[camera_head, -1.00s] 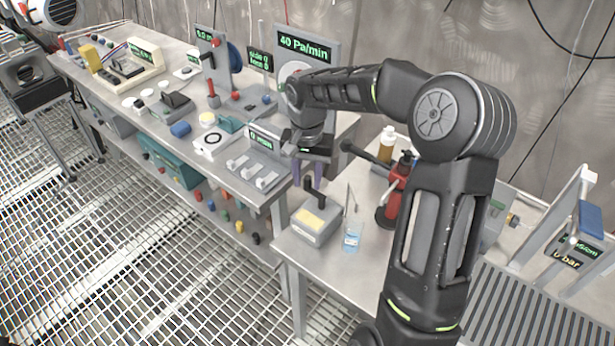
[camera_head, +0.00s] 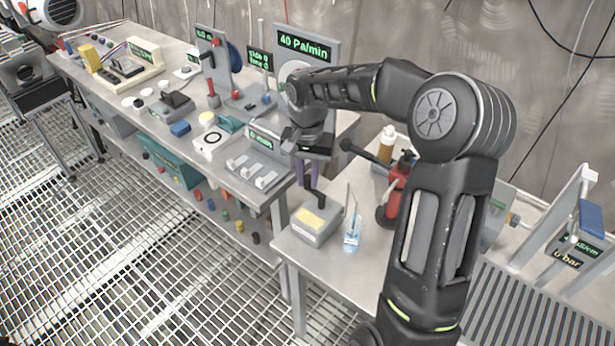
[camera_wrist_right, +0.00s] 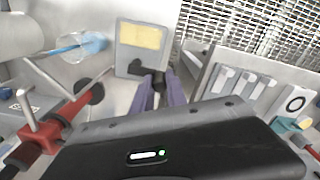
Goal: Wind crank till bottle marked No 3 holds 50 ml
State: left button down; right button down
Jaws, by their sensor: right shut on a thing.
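A grey box (camera_head: 314,226) with a yellowish top panel and an upright black crank handle (camera_head: 314,196) stands at the table's near left corner. My right gripper (camera_head: 309,176) reaches down over it. In the right wrist view its two purple fingers are shut on the black handle (camera_wrist_right: 159,83), beside the box (camera_wrist_right: 143,48). A clear bottle (camera_head: 352,233) with blue liquid and a thin stem stands upright just right of the box. It lies tilted across the right wrist view (camera_wrist_right: 84,45). Its marking and level are too small to read. My left gripper is not in view.
A red bottle-like device (camera_head: 396,190) with a black lever stands right of the clear bottle. An amber bottle (camera_head: 386,145) is behind it. The longer bench at left holds a panel with flat white pieces (camera_head: 258,170) near my gripper. My right arm covers the table's middle.

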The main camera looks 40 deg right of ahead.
jog(key=shift+d, duration=0.1)
jog(key=m, duration=0.1)
jog(key=d+m+b, duration=0.1)
jog(key=shift+w+m, duration=0.15)
jog(key=shift+m, duration=0.25)
jog(key=m, duration=0.1)
jog(key=d+m+b, duration=0.1)
jog(key=m, duration=0.1)
jog(key=shift+d+m+b, duration=0.15)
jog(key=shift+m+b, duration=0.15)
jog(key=m, duration=0.1)
jog(key=s+d+m, duration=0.1)
jog(key=m, duration=0.1)
jog(key=shift+d+m, duration=0.15)
jog(key=shift+m, duration=0.15)
jog(key=s+m, duration=0.1)
jog(key=m, duration=0.3)
jog(key=s+d+m+p, duration=0.1)
jog(key=s+m, duration=0.1)
jog(key=m, duration=0.3)
jog(key=s+m, duration=0.1)
jog(key=m, duration=0.3)
jog(key=shift+s+d+r+m, duration=0.15)
jog(key=shift+s+d+m, duration=0.15)
jog(key=shift+s+a+m+p, duration=0.15)
jog(key=shift+s+m+p, duration=0.3)
jog(key=shift+m, duration=0.5)
jog(key=shift+s+a+m+p, duration=0.2)
jog(key=shift+m+p, duration=0.3)
jog(key=shift+m, duration=0.45)
